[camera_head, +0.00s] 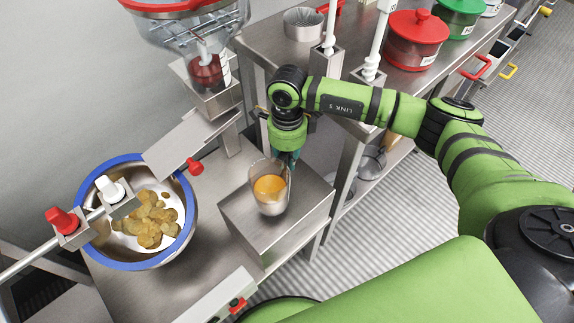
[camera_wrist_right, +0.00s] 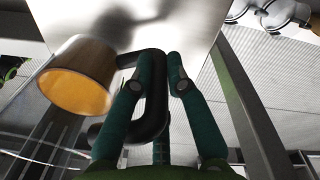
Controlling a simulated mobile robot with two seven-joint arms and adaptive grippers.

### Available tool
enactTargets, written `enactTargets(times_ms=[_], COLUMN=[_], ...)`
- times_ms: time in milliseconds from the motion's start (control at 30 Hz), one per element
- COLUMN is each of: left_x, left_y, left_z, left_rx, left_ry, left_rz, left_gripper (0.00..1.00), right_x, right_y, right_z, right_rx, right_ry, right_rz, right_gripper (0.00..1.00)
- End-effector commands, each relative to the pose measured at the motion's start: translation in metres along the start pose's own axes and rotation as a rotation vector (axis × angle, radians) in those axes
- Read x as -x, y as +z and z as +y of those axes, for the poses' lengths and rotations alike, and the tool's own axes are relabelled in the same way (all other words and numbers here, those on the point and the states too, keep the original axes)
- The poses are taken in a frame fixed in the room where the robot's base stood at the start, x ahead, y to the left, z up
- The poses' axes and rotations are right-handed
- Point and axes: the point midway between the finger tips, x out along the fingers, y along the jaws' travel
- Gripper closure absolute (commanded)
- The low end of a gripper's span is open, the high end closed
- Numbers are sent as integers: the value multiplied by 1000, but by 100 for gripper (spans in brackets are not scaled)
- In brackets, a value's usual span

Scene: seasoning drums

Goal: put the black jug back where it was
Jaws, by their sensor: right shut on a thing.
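A jug (camera_head: 270,190) with see-through greyish walls holds orange powder. It is at the metal box (camera_head: 300,222) in the middle of the head view, on or just above its top; I cannot tell if it touches. My right gripper (camera_head: 291,157) reaches down behind the jug and is shut on its handle. In the right wrist view the jug (camera_wrist_right: 75,78) is left of the gripper (camera_wrist_right: 153,82), and its black handle (camera_wrist_right: 155,105) passes between the two green fingers. The handle is mostly hidden in the head view. My left gripper is not in view.
A blue-rimmed drum (camera_head: 87,235) with yellow chips stands to the left. A hopper with a metal chute (camera_head: 183,145) is above and behind. A steel counter (camera_head: 270,48) at the back holds a red pot (camera_head: 415,40), a green pot (camera_head: 460,18) and a round tin (camera_head: 303,24).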

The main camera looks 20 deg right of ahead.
Motion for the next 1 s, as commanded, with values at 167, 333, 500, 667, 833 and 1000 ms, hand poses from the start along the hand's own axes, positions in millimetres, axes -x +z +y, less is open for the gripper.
enactTargets(times_ms=[167,333,500,667,833,1000], left_x=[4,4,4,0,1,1], left_y=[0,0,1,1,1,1], left_z=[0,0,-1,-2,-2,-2], left_rx=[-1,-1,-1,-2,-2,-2], left_ry=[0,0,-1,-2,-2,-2], left_rz=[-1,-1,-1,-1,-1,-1], left_gripper=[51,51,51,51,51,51], right_x=[-25,-34,-34,-38,-38,-37], right_y=[0,0,0,0,-1,-1], right_z=[0,-1,-1,-1,-1,-1], right_rx=[0,0,0,0,0,0], right_ry=[4,1,1,1,1,1], right_rz=[1,-2,-2,0,1,1], right_gripper=[100,100,100,72,60,60])
